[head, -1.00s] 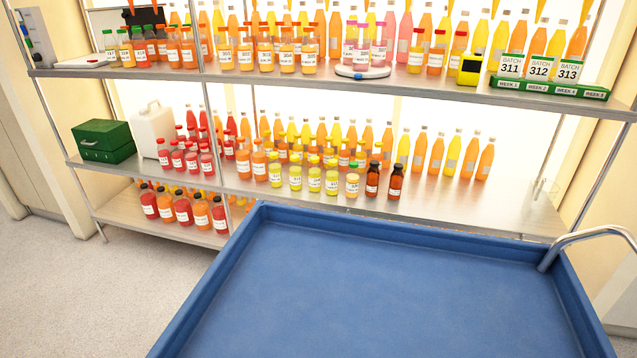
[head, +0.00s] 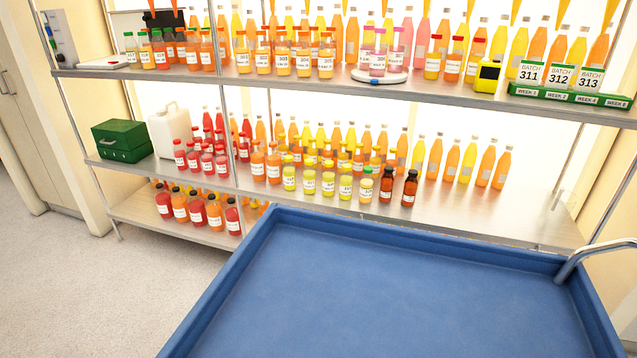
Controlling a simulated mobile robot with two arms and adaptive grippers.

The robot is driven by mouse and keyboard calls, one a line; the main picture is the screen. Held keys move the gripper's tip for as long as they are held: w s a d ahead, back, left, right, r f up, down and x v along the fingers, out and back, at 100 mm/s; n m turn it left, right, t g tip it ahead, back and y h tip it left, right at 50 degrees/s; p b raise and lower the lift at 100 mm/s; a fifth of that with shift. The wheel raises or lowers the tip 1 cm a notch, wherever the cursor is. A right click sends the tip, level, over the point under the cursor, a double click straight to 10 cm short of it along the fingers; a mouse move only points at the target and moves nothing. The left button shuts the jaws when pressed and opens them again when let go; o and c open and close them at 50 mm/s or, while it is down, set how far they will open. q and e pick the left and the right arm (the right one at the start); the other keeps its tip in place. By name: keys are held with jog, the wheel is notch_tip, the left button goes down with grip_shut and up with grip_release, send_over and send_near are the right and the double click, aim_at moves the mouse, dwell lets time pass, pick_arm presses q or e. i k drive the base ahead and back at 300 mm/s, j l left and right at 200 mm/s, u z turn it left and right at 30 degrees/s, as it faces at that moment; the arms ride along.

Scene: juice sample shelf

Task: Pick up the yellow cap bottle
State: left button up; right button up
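Several small bottles with yellow juice, white labels and yellow caps stand upright in a front row on the middle shelf. A yellow cap bottle (head: 289,179) is at the row's left end, and another (head: 328,184) stands further right. A pale-labelled bottle (head: 366,187) with a greenish cap and two dark brown bottles (head: 410,190) stand to their right. I cannot tell which single bottle the task names. Neither of my grippers is in view.
A large blue tray (head: 400,295) with raised rims and a metal handle (head: 600,250) fills the foreground and is empty. Orange bottles (head: 273,166) stand beside the yellow ones, with taller bottles behind. The middle shelf's right end (head: 530,220) is clear.

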aim_at(289, 169)
jog(key=u, duration=0.15)
jog(key=i+j+u, duration=0.1)
jog(key=j+u, duration=0.15)
jog(key=j, duration=0.15)
jog(key=i+j+u, duration=0.25)
jog(key=j, duration=0.15)
jog(key=j+u, duration=0.3)
jog(key=i+j+u, duration=0.45)
jog(key=i+j, duration=0.15)
jog(key=i+j+u, duration=0.2)
jog(key=i, duration=0.3)
jog(key=i+z, duration=0.95)
jog(key=z, duration=0.15)
